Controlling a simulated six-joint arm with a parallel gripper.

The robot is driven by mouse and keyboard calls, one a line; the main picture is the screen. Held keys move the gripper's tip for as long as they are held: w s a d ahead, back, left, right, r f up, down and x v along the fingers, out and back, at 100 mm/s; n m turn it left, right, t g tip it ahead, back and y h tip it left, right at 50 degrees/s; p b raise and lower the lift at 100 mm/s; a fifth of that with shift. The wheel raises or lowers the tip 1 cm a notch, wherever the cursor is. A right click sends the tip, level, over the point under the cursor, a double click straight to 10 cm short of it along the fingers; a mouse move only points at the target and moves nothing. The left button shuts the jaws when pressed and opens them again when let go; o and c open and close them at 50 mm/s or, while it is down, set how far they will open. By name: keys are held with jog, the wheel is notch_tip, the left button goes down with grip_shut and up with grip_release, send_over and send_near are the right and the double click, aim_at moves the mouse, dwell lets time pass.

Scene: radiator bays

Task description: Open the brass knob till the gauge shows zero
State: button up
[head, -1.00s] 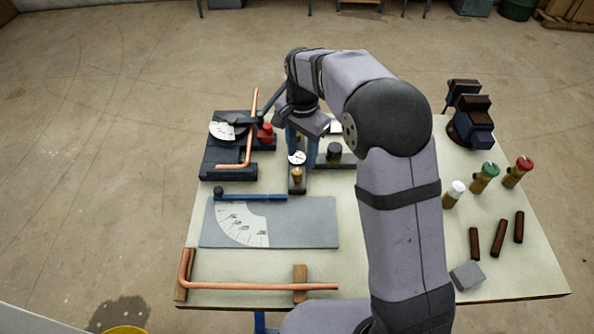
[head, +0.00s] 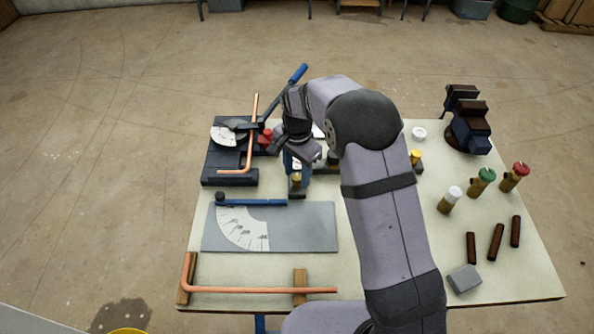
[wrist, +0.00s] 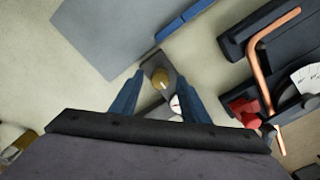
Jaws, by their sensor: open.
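The brass knob (head: 297,180) stands on a small dark block at the middle of the table, just in front of my gripper (head: 298,170). In the wrist view the brass knob (wrist: 160,79) shows between the tips of my gripper (wrist: 160,76), whose two blue fingers are spread and hold nothing. I cannot tell how far above the knob the fingertips are. The white gauge (wrist: 176,103) sits beside the knob, partly cut off by the right finger in the wrist view. In the head view the fingers mostly hide the gauge. Its reading is too small to tell.
A tube bender with a copper pipe (head: 250,140), a red block (head: 266,137) and a blue-ended lever (head: 298,74) stands close on the left. A grey protractor plate (head: 300,228) lies in front. A yellow knob (head: 416,156), capped brass valves and a vise (head: 468,122) stand right.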

jog(key=shift+f, duration=0.3)
jog(key=c, duration=1.1)
jog(key=shift+o, duration=0.2)
